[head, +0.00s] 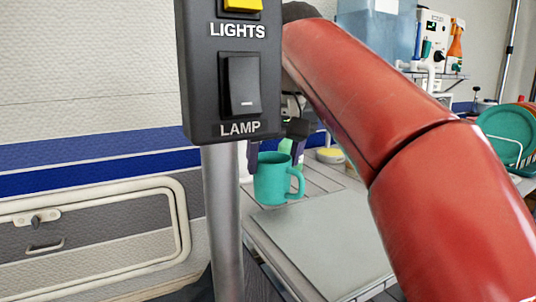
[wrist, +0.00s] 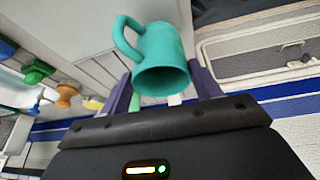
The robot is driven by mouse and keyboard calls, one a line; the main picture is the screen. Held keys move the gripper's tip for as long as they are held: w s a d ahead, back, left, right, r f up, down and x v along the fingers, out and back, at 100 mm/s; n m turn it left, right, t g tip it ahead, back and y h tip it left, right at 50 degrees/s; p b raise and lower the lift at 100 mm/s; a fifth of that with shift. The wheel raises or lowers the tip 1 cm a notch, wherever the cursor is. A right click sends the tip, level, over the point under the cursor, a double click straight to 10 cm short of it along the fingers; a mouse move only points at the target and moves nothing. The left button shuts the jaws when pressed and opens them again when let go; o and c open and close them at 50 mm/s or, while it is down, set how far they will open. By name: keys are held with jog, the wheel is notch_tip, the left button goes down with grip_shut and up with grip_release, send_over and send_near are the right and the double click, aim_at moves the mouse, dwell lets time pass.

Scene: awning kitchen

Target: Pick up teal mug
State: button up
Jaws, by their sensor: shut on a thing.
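The teal mug (head: 271,181) hangs upright between the fingers of my gripper (head: 275,147) in the head view, with its handle to the right. It appears above the counter, apart from the grey board below. In the wrist view the teal mug (wrist: 161,60) sits between the two purple fingers of my gripper (wrist: 160,90), its open rim toward the camera and its handle at upper left. My gripper is shut on the mug. Part of my gripper is hidden behind the switch panel and my red arm in the head view.
A grey board (head: 325,240) lies on the counter under the mug. A switch panel (head: 235,70) on a metal post stands close in front at left. A dish rack with a teal plate (head: 508,135) is at far right. A cabinet door (head: 90,240) is at lower left.

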jog(key=s+d+b, duration=0.1)
jog(key=s+d, duration=0.1)
jog(key=s, duration=0.7)
jog(key=shift+s, duration=0.25)
dwell(1.7)
